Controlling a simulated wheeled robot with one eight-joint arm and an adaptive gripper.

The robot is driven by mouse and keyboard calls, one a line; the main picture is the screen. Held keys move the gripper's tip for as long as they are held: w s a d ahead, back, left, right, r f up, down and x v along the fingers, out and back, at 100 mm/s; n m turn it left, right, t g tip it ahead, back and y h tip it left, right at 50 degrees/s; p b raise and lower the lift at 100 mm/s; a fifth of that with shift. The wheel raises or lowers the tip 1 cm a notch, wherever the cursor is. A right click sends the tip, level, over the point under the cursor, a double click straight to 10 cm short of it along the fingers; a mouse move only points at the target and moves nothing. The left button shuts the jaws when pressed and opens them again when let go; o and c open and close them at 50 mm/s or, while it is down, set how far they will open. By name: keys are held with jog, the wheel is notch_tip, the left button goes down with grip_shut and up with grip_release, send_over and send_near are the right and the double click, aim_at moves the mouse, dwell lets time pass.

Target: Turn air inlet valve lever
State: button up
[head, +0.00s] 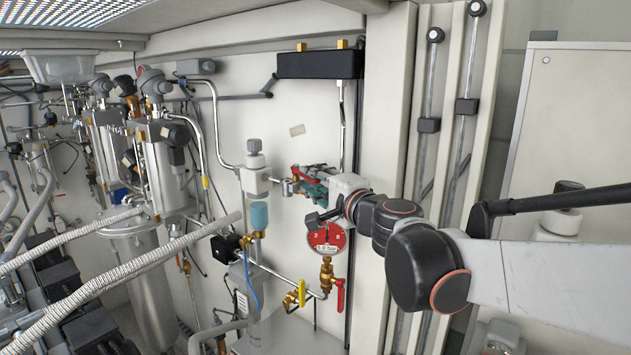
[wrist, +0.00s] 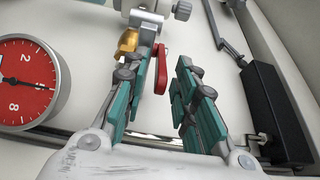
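A red valve lever (wrist: 161,72) shows in the wrist view, beside a brass fitting (wrist: 128,42). In the head view a small red part, which looks like the same lever (head: 295,171), shows at the tips of my gripper (head: 306,181), mostly hidden by it. My gripper (wrist: 165,80) has teal finger pads and is open. The lever lies between the fingertips, nearer the left finger in the wrist view, with a clear gap to the right finger. I cannot tell whether the left finger touches it.
A red pressure gauge (head: 327,238) sits below my gripper and also shows in the wrist view (wrist: 28,84). Below it are another red lever (head: 340,294) and a yellow lever (head: 302,292). A black box (head: 318,65) is above on the wall. Pipes and metal vessels (head: 158,165) crowd the left.

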jog(key=shift+s, duration=0.1)
jog(key=v, duration=1.2)
jog(key=shift+o, duration=0.3)
jog(key=shift+o, duration=0.9)
jog(key=shift+r, duration=0.1)
jog(key=w+a+m+p, duration=0.1)
jog(key=w+m, duration=0.2)
jog(key=m, duration=0.3)
jog(key=w+a+m+p, duration=0.1)
jog(key=w+a+m, duration=0.1)
jog(key=m, duration=0.4)
jog(key=w+a+m+p, duration=0.1)
jog(key=w+m, duration=0.2)
jog(key=m, duration=0.3)
jog(key=shift+w+a+r, duration=0.15)
jog(key=shift+w+a, duration=0.25)
grip_shut()
